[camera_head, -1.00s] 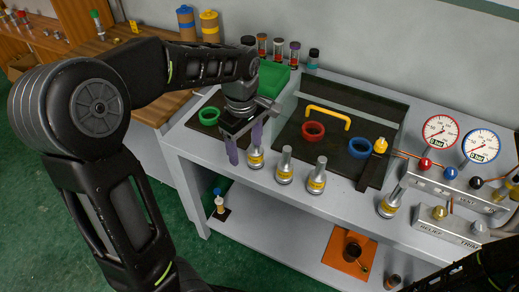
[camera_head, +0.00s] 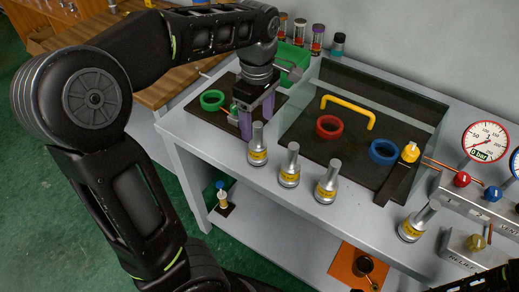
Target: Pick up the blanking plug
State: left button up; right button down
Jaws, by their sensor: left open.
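Several silver fittings with yellow labels stand along the front of the grey bench: one (camera_head: 257,146) just in front of my left gripper, then another (camera_head: 289,166) and another (camera_head: 327,183). One more (camera_head: 413,223) leans farther right. I cannot tell which of these, if any, is the blanking plug. My left gripper (camera_head: 257,117) points down over the bench, its two purple fingers apart and nothing visible between them. Its fingertips are close behind the nearest fitting; contact cannot be told. My right gripper is out of view.
A green ring (camera_head: 212,100) lies left of my left gripper. A walled dark tray (camera_head: 300,134) holds a red ring (camera_head: 329,127), a blue ring (camera_head: 383,151) and a yellow handle (camera_head: 348,108). A pressure gauge (camera_head: 486,141) and valve knobs stand right. An orange mat (camera_head: 345,264) lies below.

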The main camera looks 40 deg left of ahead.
aim_at(258, 142)
pick_arm(q)
jog(key=shift+f, duration=1.3)
jog(key=shift+d+f+p, duration=0.1)
jog(key=shift+f+p, duration=0.2)
jog(key=shift+f, duration=2.35)
jog(key=shift+s, duration=0.1)
grip_shut()
